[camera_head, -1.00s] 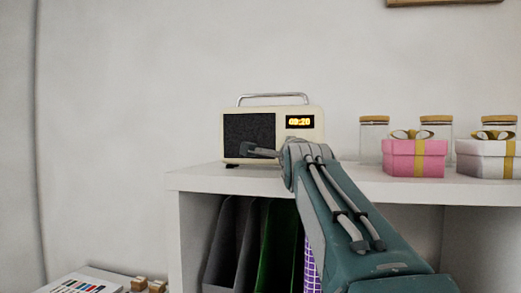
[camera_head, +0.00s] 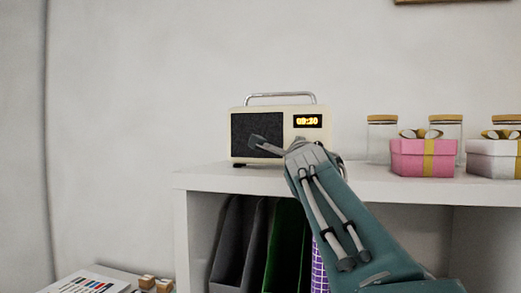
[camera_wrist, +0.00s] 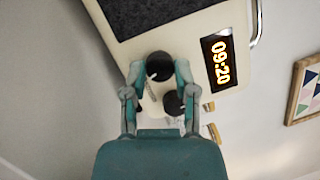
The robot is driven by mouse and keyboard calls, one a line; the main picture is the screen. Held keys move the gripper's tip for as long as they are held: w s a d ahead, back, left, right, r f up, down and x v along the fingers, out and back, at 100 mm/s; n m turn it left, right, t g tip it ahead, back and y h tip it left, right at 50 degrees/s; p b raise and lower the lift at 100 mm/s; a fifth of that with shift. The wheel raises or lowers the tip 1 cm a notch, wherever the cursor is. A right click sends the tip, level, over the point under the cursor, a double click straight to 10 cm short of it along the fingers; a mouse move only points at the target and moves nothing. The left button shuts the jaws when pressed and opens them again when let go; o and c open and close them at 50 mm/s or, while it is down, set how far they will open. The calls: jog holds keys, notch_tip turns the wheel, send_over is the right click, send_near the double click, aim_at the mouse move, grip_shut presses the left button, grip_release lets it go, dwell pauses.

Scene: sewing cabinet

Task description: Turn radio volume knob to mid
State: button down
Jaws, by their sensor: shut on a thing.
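A cream radio (camera_head: 285,102) with a dark speaker grille, a metal handle and a lit orange display (camera_head: 307,121) stands upright on the white shelf top (camera_head: 215,180). In the wrist view the radio (camera_wrist: 205,90) appears rotated, with two black round knobs on its front. My gripper (camera_wrist: 160,72) has its fingers on either side of one black knob (camera_wrist: 159,64) and is shut on it. The second knob (camera_wrist: 174,103) lies close beside the right finger. In the head view my gripper (camera_head: 276,147) is in front of the radio and hides its lower right face and the knobs.
A pink gift box (camera_head: 418,162), a white gift box (camera_head: 487,164) and lidded glass jars (camera_head: 382,140) stand right of the radio. Folders (camera_head: 284,245) stand in the compartment below. The shelf top left of the radio is free.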

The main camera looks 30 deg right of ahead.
jog(key=shift+w+d+f, duration=0.1)
jog(key=shift+f, duration=0.15)
jog(key=shift+c, duration=2)
grip_release()
jog(key=shift+r, duration=0.1)
jog(key=shift+s+a, duration=0.2)
jog(key=v, duration=1.1)
jog(key=shift+a, duration=0.2)
jog(key=shift+s, duration=0.15)
